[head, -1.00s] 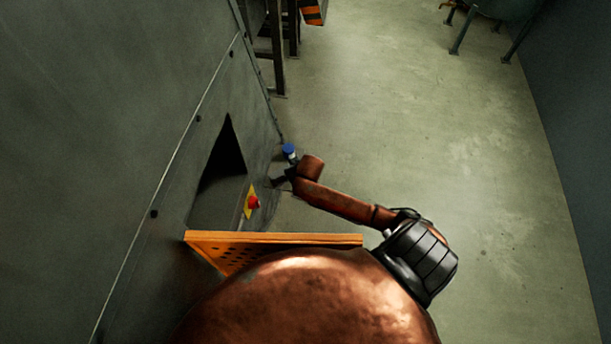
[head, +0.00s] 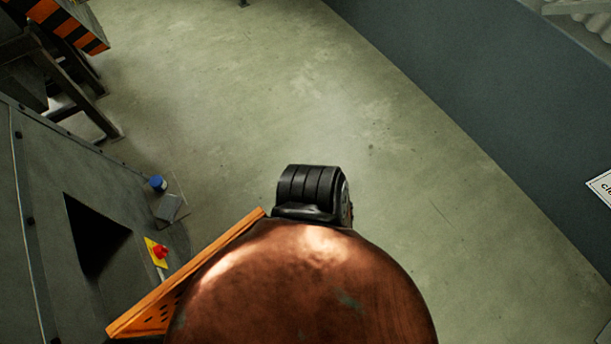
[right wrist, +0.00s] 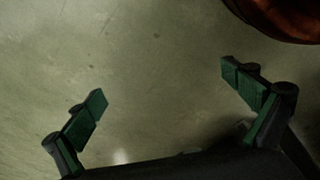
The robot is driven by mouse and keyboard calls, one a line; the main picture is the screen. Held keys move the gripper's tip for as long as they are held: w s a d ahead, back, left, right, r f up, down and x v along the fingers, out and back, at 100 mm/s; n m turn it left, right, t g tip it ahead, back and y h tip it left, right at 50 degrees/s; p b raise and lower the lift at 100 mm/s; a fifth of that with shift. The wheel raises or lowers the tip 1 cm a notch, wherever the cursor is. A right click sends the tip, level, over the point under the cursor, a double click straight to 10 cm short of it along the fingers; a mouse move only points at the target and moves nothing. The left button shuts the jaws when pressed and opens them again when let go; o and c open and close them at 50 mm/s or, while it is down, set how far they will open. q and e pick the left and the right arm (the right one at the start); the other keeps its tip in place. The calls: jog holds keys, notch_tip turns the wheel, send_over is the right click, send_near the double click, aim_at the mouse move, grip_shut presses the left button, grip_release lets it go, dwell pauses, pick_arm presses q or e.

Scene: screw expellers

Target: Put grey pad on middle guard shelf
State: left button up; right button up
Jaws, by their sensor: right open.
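A small flat grey piece, which looks like the grey pad (head: 170,207), lies beside a blue-capped item (head: 157,183) at the machine's right side in the head view. What it rests on is hard to make out. An orange perforated shelf (head: 190,275) juts from the machine nearer to me; I cannot tell whether it is the middle guard shelf. My right gripper (right wrist: 170,95) is open and empty, its green-padded fingers wide apart over bare floor. It is outside the head view. My left gripper is not in view.
The grey machine (head: 50,220) at left has a dark opening (head: 95,235) and a red button on a yellow plate (head: 158,252). A black-and-orange striped part (head: 70,25) stands at far left. The floor (head: 260,90) between is clear.

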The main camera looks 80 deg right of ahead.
jog(key=s+a+f, duration=0.1)
jog(key=s+a, duration=0.1)
jog(key=s, duration=0.4)
jog(key=s+a+f+g, duration=0.1)
jog(key=s+a+f, duration=0.1)
jog(key=s, duration=0.5)
jog(key=shift+a+f+n, duration=0.15)
jog(key=shift+a+n, duration=0.15)
jog(key=shift+a, duration=0.15)
jog(key=shift+w, duration=0.1)
jog(key=shift+c, duration=0.7)
